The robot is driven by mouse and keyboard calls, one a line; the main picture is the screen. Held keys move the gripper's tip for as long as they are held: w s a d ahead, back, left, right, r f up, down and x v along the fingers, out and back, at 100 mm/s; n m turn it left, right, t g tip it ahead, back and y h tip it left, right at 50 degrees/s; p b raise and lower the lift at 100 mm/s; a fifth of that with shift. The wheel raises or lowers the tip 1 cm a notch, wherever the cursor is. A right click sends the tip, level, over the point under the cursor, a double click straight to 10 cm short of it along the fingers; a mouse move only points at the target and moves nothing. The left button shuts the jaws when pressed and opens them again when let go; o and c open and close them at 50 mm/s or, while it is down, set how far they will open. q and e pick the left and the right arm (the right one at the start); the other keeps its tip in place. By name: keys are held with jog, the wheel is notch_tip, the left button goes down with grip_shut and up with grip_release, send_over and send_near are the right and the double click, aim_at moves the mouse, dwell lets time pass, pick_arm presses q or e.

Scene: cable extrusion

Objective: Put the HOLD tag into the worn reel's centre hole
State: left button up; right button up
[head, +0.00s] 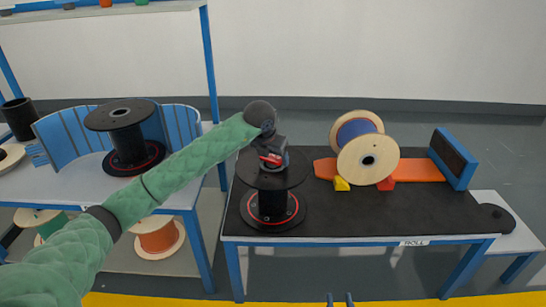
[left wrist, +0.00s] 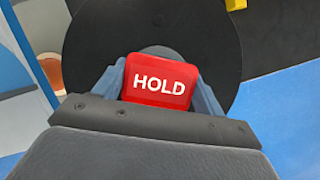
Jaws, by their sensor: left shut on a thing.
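The red HOLD tag (left wrist: 160,81) is gripped between the two grey-blue fingers of my left gripper (left wrist: 165,85). In the head view the tag (head: 271,159) shows as a small red patch at my left gripper (head: 270,163). Directly below is a black reel (head: 285,178) standing upright on the dark bench top. The wrist view shows its round top flange (left wrist: 215,50) and part of a grey hub behind the tag. The centre hole is hidden by tag and gripper, so I cannot tell whether the tag touches it. My right gripper (head: 340,299) shows only its fingertips, apart, at the bottom edge.
Another black reel (head: 125,118) stands on the left table among blue curved panels (head: 70,135). A wooden reel with blue cable (head: 368,158) sits between yellow and red chocks on the bench (head: 400,215), near a blue-framed end stop (head: 453,158). The bench's front right is clear.

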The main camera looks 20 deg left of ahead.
pick_arm(q)
jog(key=shift+s+f, duration=0.2)
jog(key=shift+f, duration=0.75)
jog(key=o, duration=0.7)
jog(key=shift+s+r, duration=0.2)
jog(key=shift+r, duration=0.45)
jog(key=shift+p+v, duration=0.7)
jog(key=shift+v, duration=0.25)
jog(key=shift+p+v, duration=1.55)
jog(key=shift+v, duration=2.45)
jog(key=shift+w+r, duration=0.1)
jog(key=shift+w, duration=0.05)
